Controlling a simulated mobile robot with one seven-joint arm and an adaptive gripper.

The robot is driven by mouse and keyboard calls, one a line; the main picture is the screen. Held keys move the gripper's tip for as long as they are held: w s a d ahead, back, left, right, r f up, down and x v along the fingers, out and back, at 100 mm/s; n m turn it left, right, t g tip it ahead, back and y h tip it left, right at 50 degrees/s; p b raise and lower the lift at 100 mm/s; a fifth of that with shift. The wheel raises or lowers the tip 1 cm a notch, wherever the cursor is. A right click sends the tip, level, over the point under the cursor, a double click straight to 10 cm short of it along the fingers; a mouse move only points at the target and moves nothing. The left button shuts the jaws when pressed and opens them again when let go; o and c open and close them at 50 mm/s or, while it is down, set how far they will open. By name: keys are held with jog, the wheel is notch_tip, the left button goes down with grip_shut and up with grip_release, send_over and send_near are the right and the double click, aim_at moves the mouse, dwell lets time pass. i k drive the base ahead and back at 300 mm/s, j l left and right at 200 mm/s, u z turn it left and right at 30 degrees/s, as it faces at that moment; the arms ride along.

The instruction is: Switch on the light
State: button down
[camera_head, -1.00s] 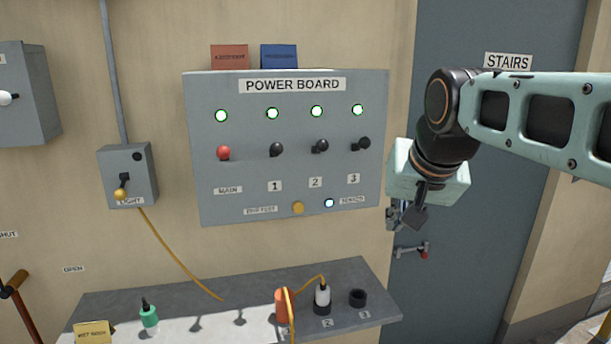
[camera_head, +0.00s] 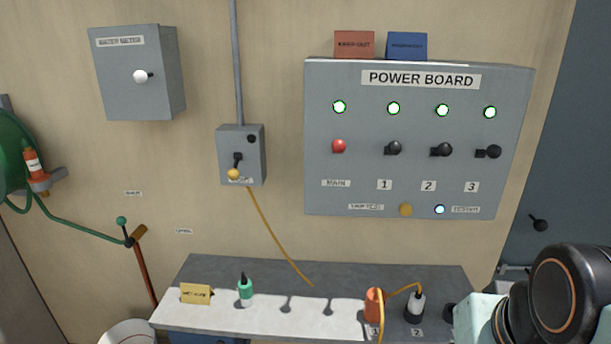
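The light switch box (camera_head: 241,144) is a small grey box on the tan wall, left of the power board. Its short lever ends in a yellow knob (camera_head: 233,174), which points down and partly covers the box's label. A yellow cable runs from the box down to the shelf. My arm shows at the lower right corner, well to the right of and below the switch box. My gripper's fingers are outside the picture.
The power board (camera_head: 417,205) has several lit green lamps, a red main lever and black levers. Below it a grey shelf (camera_head: 215,270) holds a green bottle (camera_head: 245,291), an orange item (camera_head: 373,306) and plugs. A water meter box (camera_head: 130,90) and green hose (camera_head: 75,227) are at left.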

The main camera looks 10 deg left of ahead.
aim_at(233, 173)
jog(key=u, duration=1.25)
